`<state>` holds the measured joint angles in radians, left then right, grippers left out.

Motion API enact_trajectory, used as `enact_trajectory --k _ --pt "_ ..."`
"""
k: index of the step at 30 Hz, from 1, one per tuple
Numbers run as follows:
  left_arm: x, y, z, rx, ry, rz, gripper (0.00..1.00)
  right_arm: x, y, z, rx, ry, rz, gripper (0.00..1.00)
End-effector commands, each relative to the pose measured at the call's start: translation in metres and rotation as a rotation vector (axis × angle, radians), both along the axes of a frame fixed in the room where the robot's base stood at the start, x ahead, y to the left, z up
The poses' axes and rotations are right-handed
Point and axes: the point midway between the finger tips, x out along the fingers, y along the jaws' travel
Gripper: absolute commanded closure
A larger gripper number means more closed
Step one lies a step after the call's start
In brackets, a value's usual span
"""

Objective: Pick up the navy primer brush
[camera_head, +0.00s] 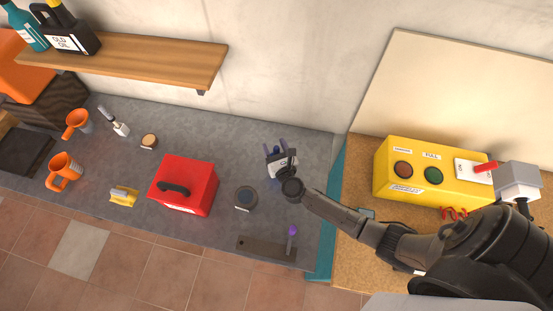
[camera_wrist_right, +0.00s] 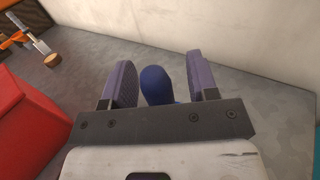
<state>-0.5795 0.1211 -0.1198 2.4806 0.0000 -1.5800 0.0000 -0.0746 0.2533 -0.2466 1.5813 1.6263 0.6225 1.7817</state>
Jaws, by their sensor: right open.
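My right gripper (camera_head: 275,148) is over the grey worktop, right of the red box. In the right wrist view its two purple-grey fingers (camera_wrist_right: 163,80) stand apart. A rounded dark blue thing (camera_wrist_right: 157,86), which looks like part of the navy primer brush, shows between them. It is nearer the left finger, and the gripper is not closed on it. The gripper's base hides its lower part. In the head view the gripper covers most of that spot, so the brush's full shape is hidden. My left gripper is not in view.
A red toolbox (camera_head: 201,187) and a dark round tin (camera_head: 246,199) stand left of the gripper. A flat grey piece (camera_head: 262,248) with a purple-topped item (camera_head: 292,231) is at the front. A yellow control box (camera_head: 405,190) stands right. A wooden shelf (camera_head: 150,62) overhangs the back left.

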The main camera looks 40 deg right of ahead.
Motion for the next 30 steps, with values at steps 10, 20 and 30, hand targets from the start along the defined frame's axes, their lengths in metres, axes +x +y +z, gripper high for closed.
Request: enact_trajectory --k 10,20,30 --pt "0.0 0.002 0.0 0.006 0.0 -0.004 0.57 0.0 0.0 0.0 0.0 0.0 0.0 0.78" --pt "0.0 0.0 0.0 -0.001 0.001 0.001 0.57 0.0 0.0 0.0 0.001 -0.001 0.0 1.0" --pt "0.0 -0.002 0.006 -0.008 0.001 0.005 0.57 0.0 0.001 0.026 0.006 -0.004 -0.001 1.0"
